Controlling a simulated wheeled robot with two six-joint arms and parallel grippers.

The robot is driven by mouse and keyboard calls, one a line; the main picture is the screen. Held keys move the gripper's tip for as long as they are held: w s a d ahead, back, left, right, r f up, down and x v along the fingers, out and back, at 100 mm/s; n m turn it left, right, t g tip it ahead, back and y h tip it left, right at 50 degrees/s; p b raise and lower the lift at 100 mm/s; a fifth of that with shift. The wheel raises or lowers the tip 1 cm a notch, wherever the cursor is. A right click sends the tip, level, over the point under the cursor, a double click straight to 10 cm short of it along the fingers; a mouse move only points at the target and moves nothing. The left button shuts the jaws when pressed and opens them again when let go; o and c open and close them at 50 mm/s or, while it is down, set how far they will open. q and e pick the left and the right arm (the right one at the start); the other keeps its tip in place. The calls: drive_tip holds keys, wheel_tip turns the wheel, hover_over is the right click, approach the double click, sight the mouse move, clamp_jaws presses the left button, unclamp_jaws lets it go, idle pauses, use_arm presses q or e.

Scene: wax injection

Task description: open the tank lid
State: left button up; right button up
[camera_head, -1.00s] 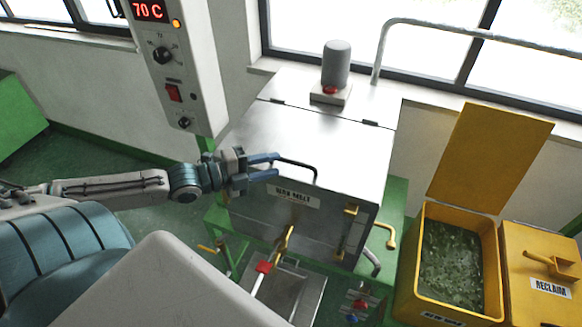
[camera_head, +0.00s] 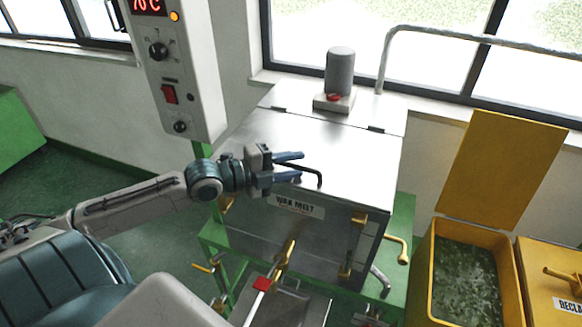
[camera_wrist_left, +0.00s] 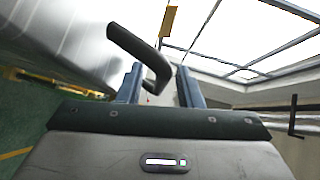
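The wax melt tank (camera_head: 300,235) is a metal box with a shiny flat lid (camera_head: 330,150), which lies closed. A black bent handle (camera_head: 316,174) sits at the lid's front edge; it also shows large in the left wrist view (camera_wrist_left: 135,45). My left gripper (camera_head: 297,167) is at the handle's left part, its blue fingers apart. In the left wrist view, the open fingers (camera_wrist_left: 160,88) have the handle's near end between them, with gaps showing. Whether a finger touches it I cannot tell. My right gripper is not in view.
A grey cylinder (camera_head: 340,72) on a small base stands at the lid's back. A control box (camera_head: 172,80) hangs at the left. Yellow bins (camera_head: 428,290) stand at the right, one with its lid raised. A curved pipe (camera_head: 384,60) rises behind the tank.

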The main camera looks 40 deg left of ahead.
use_arm(q)
drive_tip(key=shift+c, duration=1.1)
clamp_jaws()
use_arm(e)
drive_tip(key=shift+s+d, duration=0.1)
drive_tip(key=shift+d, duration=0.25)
use_arm(q)
drive_tip(key=shift+r, duration=0.15)
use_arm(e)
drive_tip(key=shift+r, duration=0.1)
